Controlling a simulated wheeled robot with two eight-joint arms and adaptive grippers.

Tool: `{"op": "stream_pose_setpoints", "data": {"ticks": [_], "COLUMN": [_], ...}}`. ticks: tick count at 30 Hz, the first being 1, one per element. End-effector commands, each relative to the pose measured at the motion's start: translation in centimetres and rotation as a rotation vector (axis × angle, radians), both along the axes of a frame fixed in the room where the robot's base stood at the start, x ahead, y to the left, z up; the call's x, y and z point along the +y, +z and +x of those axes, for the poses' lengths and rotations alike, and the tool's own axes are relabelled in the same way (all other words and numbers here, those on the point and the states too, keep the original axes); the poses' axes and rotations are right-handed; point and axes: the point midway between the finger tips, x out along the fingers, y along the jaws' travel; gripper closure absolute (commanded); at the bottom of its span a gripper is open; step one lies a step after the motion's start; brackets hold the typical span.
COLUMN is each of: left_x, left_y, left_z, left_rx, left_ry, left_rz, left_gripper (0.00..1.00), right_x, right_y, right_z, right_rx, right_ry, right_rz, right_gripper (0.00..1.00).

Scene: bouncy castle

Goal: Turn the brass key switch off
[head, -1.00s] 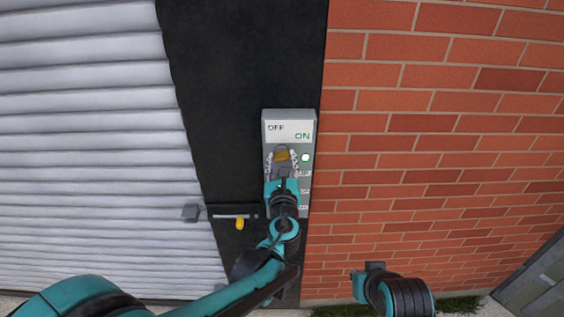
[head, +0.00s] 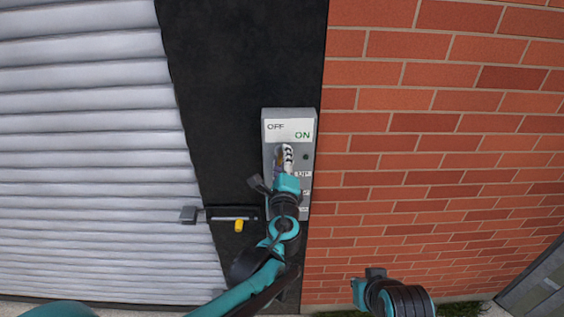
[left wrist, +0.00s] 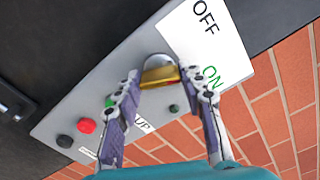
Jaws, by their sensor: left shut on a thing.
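The brass key (left wrist: 160,78) sits in a round silver lock on the grey control box (head: 290,116). My left gripper (left wrist: 160,85) is shut on the key, a finger at each side of it. In the head view my left gripper (head: 284,156) is turned and hides most of the key. A white label (head: 288,129) above the key reads OFF at left and ON in green at right. The small round lamp (left wrist: 174,108) beside the lock is dark. Part of my right arm's end (head: 370,280) shows at lower right; its fingers cannot be made out.
The box also has a red button (left wrist: 86,125) and a black button (left wrist: 65,141). A bolt with a yellow part (head: 239,225) is left of the box. A grey roller shutter (head: 85,150) stands at left, a brick wall (head: 440,150) at right.

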Motion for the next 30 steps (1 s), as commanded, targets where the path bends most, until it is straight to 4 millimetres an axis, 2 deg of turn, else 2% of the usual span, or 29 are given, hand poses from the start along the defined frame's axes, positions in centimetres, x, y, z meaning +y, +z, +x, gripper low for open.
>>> {"op": "stream_pose_setpoints", "data": {"ticks": [6,15,30], "left_x": [0.02,0.03,0.02], "left_y": [-0.07,-0.03,-0.02], "left_z": [-0.01,-0.02,-0.02], "left_rx": [-0.003,-0.006,-0.007], "left_ry": [0.0,0.0,0.0], "left_rz": [-0.185,-0.37,-0.46], "left_gripper": [0.9,0.9,0.9], "right_x": [0.0,0.0,0.0], "right_y": [-0.38,-0.64,-0.74], "right_z": [0.0,0.0,0.0], "right_rx": [0.0,0.0,0.0], "right_ry": [0.0,0.0,0.0], "right_rz": [0.0,0.0,0.0], "right_gripper": [1.0,1.0,1.0]}}
